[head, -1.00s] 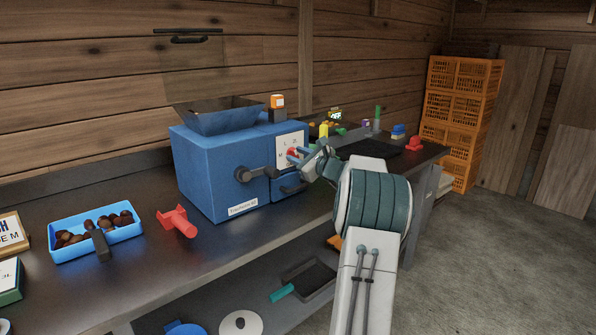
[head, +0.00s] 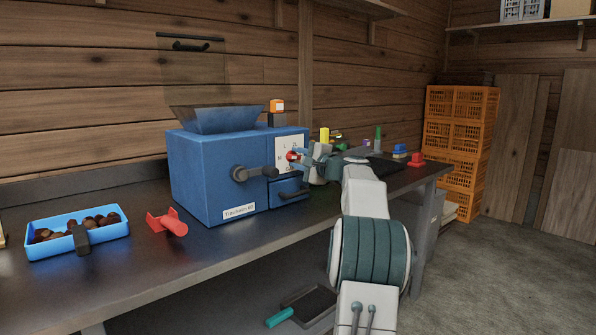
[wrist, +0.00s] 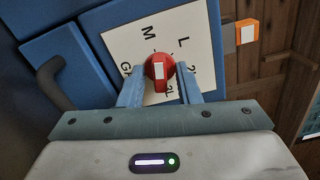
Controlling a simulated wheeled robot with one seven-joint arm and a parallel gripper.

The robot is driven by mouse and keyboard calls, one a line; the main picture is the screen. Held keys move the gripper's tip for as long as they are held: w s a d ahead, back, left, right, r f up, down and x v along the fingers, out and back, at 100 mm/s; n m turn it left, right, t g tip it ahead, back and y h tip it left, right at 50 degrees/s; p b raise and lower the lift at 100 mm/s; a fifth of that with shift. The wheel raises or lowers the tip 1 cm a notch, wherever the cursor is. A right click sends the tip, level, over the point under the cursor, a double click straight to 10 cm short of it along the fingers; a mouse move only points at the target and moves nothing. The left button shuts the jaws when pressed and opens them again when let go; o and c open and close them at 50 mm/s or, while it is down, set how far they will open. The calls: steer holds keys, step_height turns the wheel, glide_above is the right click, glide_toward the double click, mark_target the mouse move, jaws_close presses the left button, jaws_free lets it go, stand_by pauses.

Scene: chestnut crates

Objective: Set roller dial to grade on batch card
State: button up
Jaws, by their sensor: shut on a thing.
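The blue sorting machine (head: 225,185) stands on the bench with a hopper on top. On its right face is a white dial plate (head: 284,144) with a red roller dial (head: 292,155). My gripper (wrist: 160,85) is shut on the red dial (wrist: 159,66), one finger on each side. In the wrist view, the plate (wrist: 117,37) shows M, L, a G and a partly covered 2L around the dial. The dial has a white mark on its face; which letter it points to is unclear. A sliver of the batch card (head: 2,228) shows at the left edge, unreadable.
A crank (head: 254,173) and a drawer handle (head: 292,194) stick out of the machine near my arm. A blue tray (head: 60,250) of chestnuts and a red tool (head: 168,222) lie to the left. Orange crates (head: 460,140) stand at the back right.

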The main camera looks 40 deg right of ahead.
steer(key=shift+f+n+b, duration=0.1)
steer(key=shift+n+b, duration=0.85)
steer(key=shift+n, duration=0.25)
steer(key=o, duration=0.6)
steer(key=s, duration=0.9)
steer(key=s+d, duration=0.1)
steer(key=s, duration=0.3)
steer(key=shift+s+p, duration=0.3)
steer(key=shift+s, duration=0.1)
